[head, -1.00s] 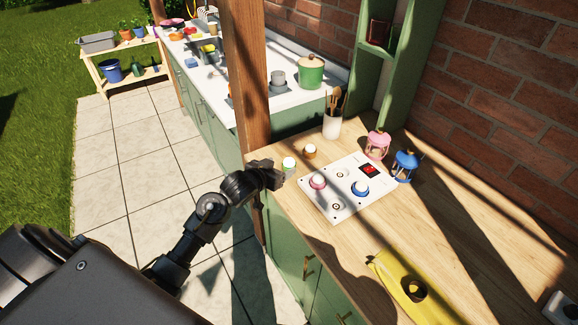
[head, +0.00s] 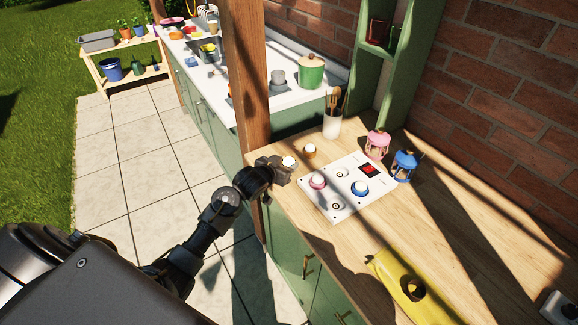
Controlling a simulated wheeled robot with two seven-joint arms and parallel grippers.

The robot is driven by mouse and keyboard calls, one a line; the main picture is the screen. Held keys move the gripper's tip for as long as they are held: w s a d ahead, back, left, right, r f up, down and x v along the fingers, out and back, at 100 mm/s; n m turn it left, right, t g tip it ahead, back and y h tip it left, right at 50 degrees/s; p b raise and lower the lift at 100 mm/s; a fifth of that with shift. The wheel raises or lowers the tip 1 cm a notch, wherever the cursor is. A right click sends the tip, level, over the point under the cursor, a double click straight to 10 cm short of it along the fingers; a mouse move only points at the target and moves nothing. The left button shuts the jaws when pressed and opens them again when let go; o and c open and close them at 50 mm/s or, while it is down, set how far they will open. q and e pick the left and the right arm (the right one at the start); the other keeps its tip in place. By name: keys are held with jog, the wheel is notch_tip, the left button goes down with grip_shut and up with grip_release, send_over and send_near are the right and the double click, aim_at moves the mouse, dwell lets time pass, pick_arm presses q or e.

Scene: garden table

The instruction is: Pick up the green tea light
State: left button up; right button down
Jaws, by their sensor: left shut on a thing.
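The green tea light (head: 289,161) is at the left edge of the wooden counter, with only its pale top showing. My left gripper (head: 284,168) is around it and shut on it; the fingers hide its green side. I cannot tell whether it is lifted off the counter. My right gripper is not in view.
A white panel (head: 333,207) with a pink and a blue tea light lies just right of the gripper. An orange-brown tea light (head: 310,150) stands close behind. A wooden post (head: 247,80) rises close to my left arm. Pink (head: 377,145) and blue (head: 404,166) lanterns stand further right.

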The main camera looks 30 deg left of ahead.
pick_arm(q)
jog(key=shift+r, duration=0.55)
jog(key=r, duration=0.3)
jog(key=shift+s+d+b, duration=0.1)
jog(key=shift+s+b, duration=0.2)
jog(key=w+d+r+p+v, duration=0.1)
jog(key=d+r+p+v, duration=0.1)
jog(key=v, duration=1.3)
jog(key=shift+s+d+r+p, duration=0.15)
jog(key=shift+s+r+p, duration=0.1)
jog(key=shift+r+p, duration=0.25)
